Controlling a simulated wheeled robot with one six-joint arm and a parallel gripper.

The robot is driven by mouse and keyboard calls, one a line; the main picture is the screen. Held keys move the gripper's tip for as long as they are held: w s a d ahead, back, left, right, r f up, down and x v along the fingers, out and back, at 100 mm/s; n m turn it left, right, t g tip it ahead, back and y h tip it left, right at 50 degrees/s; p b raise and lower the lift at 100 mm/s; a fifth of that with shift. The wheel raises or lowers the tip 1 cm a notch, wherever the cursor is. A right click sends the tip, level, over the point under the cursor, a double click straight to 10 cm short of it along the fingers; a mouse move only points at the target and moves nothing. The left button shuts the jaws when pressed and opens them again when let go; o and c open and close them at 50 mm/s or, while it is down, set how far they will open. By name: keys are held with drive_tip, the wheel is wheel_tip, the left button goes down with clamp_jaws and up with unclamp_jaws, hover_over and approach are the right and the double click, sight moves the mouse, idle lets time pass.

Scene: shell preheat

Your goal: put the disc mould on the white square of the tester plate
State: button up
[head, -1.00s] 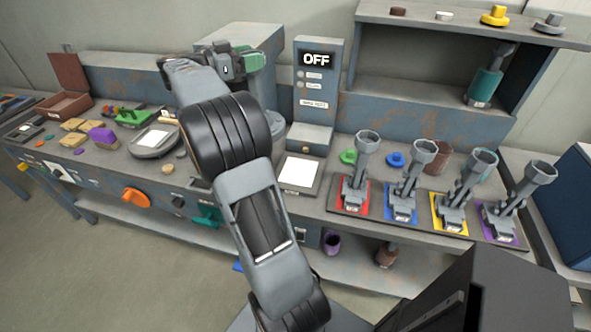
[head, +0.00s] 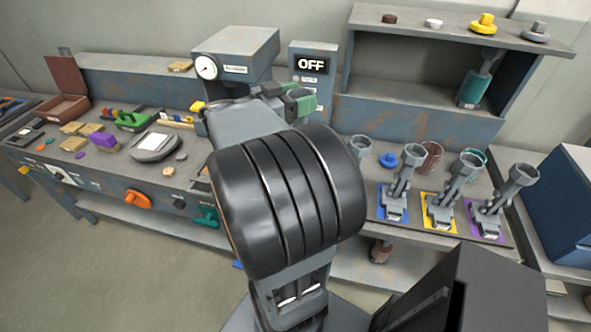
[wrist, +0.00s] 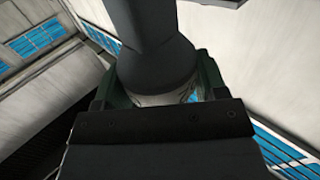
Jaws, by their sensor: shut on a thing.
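In the wrist view my gripper (wrist: 157,88) is shut on a dark grey, round-bodied thing (wrist: 155,62) between its green fingers; I cannot tell from its shape whether it is the disc mould. In the head view my gripper (head: 298,98) shows as a green end beyond my arm, in front of the tester. The tester box (head: 315,48) stands at the back and its display reads OFF.
Grey cup-topped tools stand on coloured mats, among them a blue mat (head: 383,206) and a purple mat (head: 482,236), right of my arm. A gauge box (head: 245,50) stands left of the tester. A shelf (head: 440,30) rises at the back right.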

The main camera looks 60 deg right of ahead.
drive_tip(key=shift+d+f, duration=0.1)
drive_tip(key=shift+f, duration=0.35)
drive_tip(key=w+d+f+p, duration=0.2)
drive_tip(key=w+d+f, duration=0.6)
drive_tip(key=d+f, duration=0.3)
drive_tip(key=shift+w+f, duration=0.15)
drive_tip(key=shift+f, duration=1.05)
drive_tip(key=o, duration=1.6)
drive_tip(key=shift+f, duration=0.1)
drive_tip(key=shift+o, duration=0.2)
